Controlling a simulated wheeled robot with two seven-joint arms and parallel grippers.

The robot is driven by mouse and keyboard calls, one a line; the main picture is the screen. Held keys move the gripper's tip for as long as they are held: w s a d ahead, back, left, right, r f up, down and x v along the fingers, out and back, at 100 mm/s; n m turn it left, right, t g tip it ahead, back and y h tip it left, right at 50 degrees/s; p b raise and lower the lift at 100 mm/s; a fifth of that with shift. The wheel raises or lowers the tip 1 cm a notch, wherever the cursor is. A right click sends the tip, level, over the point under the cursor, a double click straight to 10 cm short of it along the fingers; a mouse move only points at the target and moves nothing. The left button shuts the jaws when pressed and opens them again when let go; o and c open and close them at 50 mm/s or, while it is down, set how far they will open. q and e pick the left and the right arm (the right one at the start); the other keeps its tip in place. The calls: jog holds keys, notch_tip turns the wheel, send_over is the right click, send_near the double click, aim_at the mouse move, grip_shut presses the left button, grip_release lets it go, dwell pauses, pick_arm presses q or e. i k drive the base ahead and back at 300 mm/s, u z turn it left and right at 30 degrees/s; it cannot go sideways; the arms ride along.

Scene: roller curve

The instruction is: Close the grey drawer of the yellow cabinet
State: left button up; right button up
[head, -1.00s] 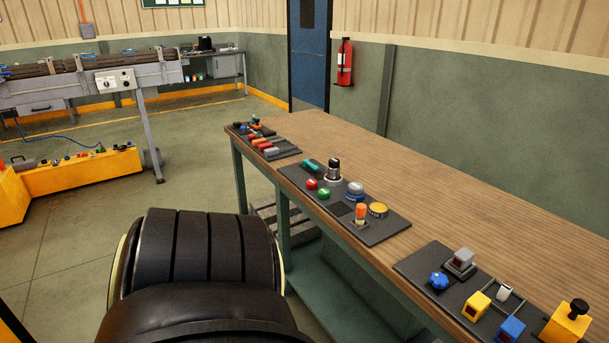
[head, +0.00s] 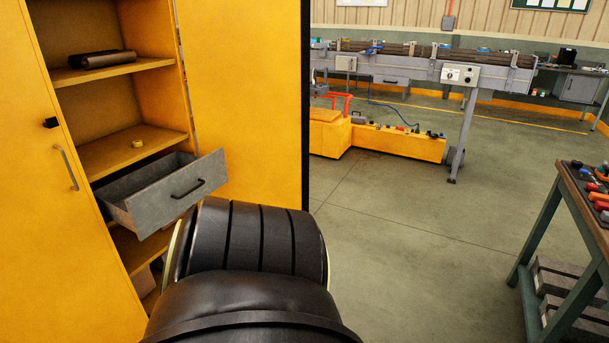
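The yellow cabinet (head: 250,95) stands at the left of the head view with its doors open. Its grey drawer (head: 187,190) is pulled out below a shelf, with a dark handle (head: 188,189) on its front. The drawer looks empty where I can see into it. A large black link of my own arm fills the bottom middle and comes close to the drawer's lower right in the picture; I cannot tell whether they touch. Neither gripper is in view.
A dark roll (head: 108,59) lies on the upper shelf and a small yellow ring (head: 138,143) on the shelf above the drawer. A workbench (head: 590,200) stands at the right. A conveyor (head: 425,70) and a yellow low unit (head: 400,143) are behind. The floor between is clear.

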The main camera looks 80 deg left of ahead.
aim_at(143, 200)
jog(key=u, duration=4.3)
jog(key=i, duration=1.65)
jog(key=z, duration=0.3)
